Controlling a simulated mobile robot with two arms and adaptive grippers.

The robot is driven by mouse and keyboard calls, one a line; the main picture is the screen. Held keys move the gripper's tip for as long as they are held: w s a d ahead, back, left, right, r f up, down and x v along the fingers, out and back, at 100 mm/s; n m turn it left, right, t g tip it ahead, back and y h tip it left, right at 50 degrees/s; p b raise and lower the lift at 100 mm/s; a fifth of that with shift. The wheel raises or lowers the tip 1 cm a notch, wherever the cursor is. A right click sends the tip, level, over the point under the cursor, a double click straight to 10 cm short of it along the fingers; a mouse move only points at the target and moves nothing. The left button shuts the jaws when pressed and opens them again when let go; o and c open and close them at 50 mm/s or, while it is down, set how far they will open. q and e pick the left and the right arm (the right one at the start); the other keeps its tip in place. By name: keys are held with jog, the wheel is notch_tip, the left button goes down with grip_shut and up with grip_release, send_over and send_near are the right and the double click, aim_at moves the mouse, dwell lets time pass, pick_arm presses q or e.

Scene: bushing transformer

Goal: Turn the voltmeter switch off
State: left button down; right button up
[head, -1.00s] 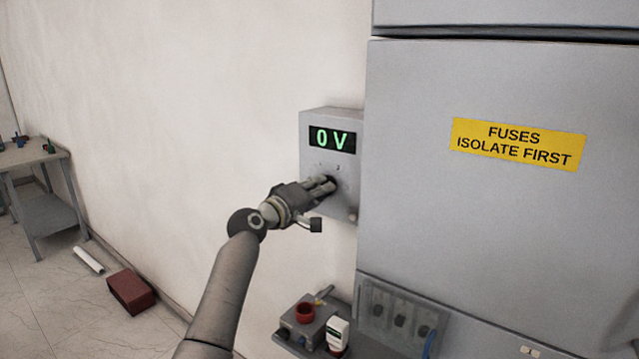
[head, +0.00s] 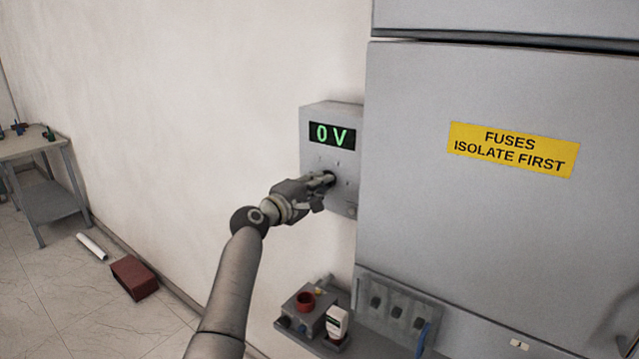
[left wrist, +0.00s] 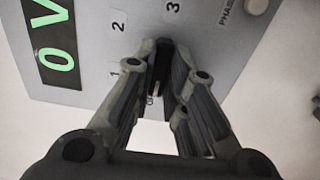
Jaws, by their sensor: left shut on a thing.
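The voltmeter (head: 312,158) is a grey box on the wall with a green display that reads 0 V. Its dark switch knob (left wrist: 160,62) is on the front below the display, among the markings 1, 2 and 3. My left gripper (head: 328,180) is at the knob, and in the left wrist view its two fingers (left wrist: 163,70) are closed on either side of it. The fingers partly hide the knob and the lettering beside it. My right gripper is not in view.
A large grey cabinet (head: 480,230) with a yellow fuses sign (head: 513,150) stands right of the voltmeter. At left are a table (head: 50,195) and a dark red box (head: 134,278) on the floor.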

pick_arm(q)
jog(key=shift+f, duration=0.1)
jog(key=c, duration=1.5)
grip_release()
jog(key=shift+o, duration=0.2)
jog(key=v, duration=1.2)
jog(key=shift+f, duration=0.1)
